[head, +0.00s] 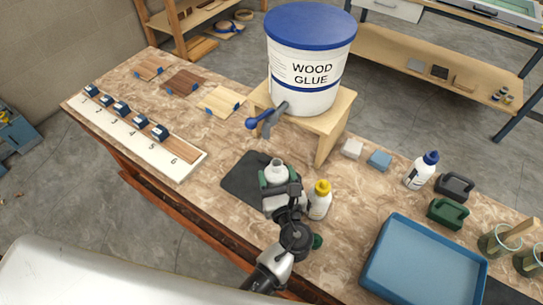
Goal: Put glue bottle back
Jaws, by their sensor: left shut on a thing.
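A white open-necked glue bottle (277,172) is upright at a dark mat on the workbench, below the spout of the big wood glue bucket (308,60). My left gripper (283,192) is shut on this bottle, and my wrist hides its lower part. Green shows on both sides of the bottle; I cannot tell whether it belongs to the bottle or the gripper. I cannot tell whether the bottle touches the mat. A yellow-capped white bottle (319,201) stands just right of the gripper. A blue-capped white bottle (420,172) stands farther right. My right gripper is not in view.
The bucket stands on a wooden stand (328,140). The dark mat (241,180) lies below its spout. A blue tray (372,280), a green block-like tool (447,213) and a dark one (455,185) are at right. A numbered board (186,170) is at left.

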